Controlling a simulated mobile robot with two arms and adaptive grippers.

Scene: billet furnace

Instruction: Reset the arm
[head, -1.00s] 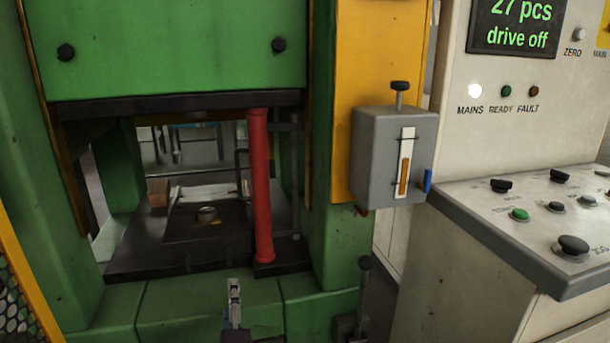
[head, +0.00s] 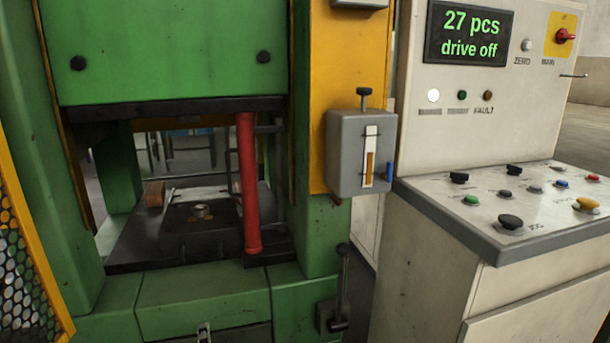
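Only a small metallic tip of a gripper (head: 203,333), which I take to be my left one, shows at the bottom edge in the head view. It is in front of the lower part of the green press (head: 170,50). The rest of it and its arm are cut off, and I cannot tell whether it is open or shut. Nothing is seen held in it. My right gripper is not in view.
A red post (head: 248,185) stands at the press opening. A grey box with a gauge (head: 345,150) sits on the yellow column, above a dark lever (head: 343,290). The control desk (head: 465,205) is on the right. Yellow-framed mesh (head: 15,260) borders the left.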

